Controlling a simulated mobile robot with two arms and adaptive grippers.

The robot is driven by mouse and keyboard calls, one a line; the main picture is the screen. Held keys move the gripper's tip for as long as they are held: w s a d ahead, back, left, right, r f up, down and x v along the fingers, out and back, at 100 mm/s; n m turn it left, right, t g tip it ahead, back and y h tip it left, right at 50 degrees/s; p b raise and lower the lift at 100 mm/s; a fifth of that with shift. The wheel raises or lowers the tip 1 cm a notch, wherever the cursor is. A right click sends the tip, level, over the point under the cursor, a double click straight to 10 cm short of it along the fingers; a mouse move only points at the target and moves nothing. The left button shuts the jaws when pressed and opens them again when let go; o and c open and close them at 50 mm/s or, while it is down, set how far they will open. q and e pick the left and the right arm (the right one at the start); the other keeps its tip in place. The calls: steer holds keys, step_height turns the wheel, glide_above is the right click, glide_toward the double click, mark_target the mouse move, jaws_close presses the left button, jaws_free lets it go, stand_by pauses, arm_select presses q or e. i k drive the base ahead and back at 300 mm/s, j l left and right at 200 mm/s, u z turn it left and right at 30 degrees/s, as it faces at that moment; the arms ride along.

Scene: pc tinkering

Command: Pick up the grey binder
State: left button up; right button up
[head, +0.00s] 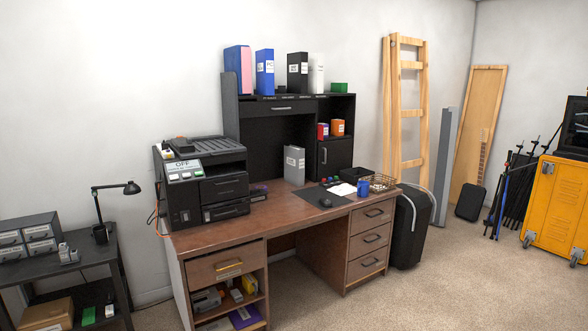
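The grey binder (294,165) stands upright on the brown desk (240,217), near its back edge. It has a pale label on its spine. It stands in front of the open middle of the black hutch, to the right of the black printer. Neither of my grippers shows in the head view, and nothing is seen touching the binder.
A black printer (204,182) fills the desk's left part. A dark mat (322,196), a blue cup (363,187) and a wire basket (382,183) lie to the right. More binders (265,73) stand on top of the hutch (268,133). Carpet in front is clear.

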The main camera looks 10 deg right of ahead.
mark_target(294, 156)
steer(key=i+l+z, duration=0.3)
steer(key=i, duration=0.7)
steer(key=i+l+z, duration=0.15)
steer(key=i+z, duration=0.15)
steer(key=i, duration=0.75)
